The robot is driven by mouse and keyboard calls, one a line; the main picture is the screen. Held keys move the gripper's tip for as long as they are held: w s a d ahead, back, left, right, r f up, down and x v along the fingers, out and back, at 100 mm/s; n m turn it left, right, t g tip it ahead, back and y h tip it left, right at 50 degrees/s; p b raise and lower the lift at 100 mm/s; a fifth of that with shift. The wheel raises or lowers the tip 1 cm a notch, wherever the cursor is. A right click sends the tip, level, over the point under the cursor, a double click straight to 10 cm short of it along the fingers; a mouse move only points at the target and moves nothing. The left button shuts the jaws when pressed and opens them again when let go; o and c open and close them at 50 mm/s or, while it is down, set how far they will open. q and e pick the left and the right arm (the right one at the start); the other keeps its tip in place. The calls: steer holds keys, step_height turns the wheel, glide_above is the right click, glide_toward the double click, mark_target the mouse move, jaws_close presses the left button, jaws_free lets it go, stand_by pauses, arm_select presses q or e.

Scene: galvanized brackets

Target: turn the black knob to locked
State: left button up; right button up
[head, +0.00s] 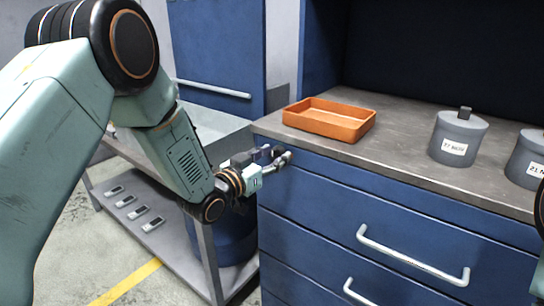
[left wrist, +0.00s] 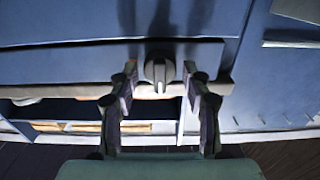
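In the left wrist view a small rounded knob (left wrist: 159,71) sits on the blue cabinet front, between my fingers. It looks grey here rather than black, with a pale upright grip. My left gripper (left wrist: 163,84) is open, one finger on each side of the knob, with a visible gap on both sides. In the head view my left gripper (head: 277,158) is at the upper left corner of the blue drawer cabinet (head: 330,208), just under the worktop. There it hides the knob, and any lock marking cannot be made out. My right gripper is not in view.
An orange tray (head: 328,120) and lidded grey canisters (head: 457,138) stand on the grey worktop (head: 400,160). White drawer handles (head: 412,258) stick out below. A grey cart (head: 170,225) with a dark blue drum (head: 228,233) stands left of the cabinet.

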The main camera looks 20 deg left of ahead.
arm_select(q)
steer(key=shift+d, duration=0.15)
steer(key=shift+c, duration=0.8)
steer(key=shift+a, duration=0.2)
steer(key=c, duration=0.4)
steer(key=shift+d, duration=0.1)
steer(key=c, duration=0.3)
